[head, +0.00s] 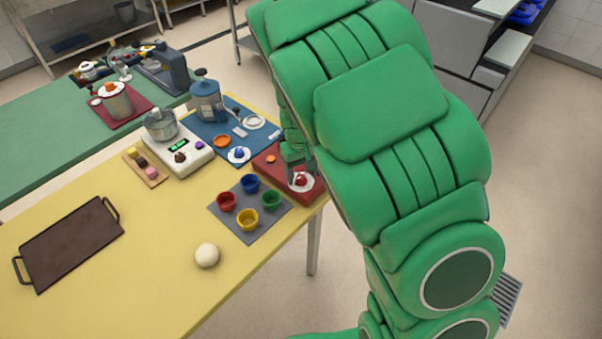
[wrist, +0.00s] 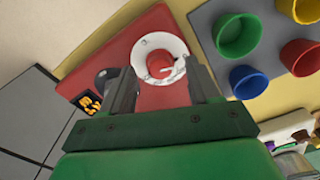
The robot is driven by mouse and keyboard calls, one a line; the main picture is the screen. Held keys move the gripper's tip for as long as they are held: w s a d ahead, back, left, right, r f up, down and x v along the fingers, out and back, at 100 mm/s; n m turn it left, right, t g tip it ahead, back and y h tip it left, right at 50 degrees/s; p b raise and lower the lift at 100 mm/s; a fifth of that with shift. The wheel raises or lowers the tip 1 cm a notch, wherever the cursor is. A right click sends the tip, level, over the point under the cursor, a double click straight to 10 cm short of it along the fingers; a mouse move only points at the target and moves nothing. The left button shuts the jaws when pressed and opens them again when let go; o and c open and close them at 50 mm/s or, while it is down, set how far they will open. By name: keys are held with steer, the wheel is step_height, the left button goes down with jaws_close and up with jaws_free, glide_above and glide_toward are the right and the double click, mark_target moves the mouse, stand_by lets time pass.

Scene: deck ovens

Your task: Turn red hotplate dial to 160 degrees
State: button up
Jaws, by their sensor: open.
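The red hotplate (head: 273,162) sits at the right edge of the yellow table. Its red dial (head: 300,180) stands on a round white scale near the front right corner. In the wrist view the dial (wrist: 160,64) shows between my fingertips, with a pale mark on it. My gripper (wrist: 165,82) is open, its two dark fingers either side of the dial, and I cannot tell whether they touch it. A small lit display (wrist: 90,103) shows on the hotplate, its digits too small to read surely. In the head view my gripper (head: 300,166) is partly hidden by my arm.
A grey mat (head: 225,221) with red, blue, green and yellow cups lies left of the hotplate. A blue mat (head: 199,134) with a blue device lies behind.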

steer(key=shift+f, duration=0.55)
steer(key=shift+c, duration=0.2)
steer(key=c, duration=1)
steer(key=shift+m, duration=3.5)
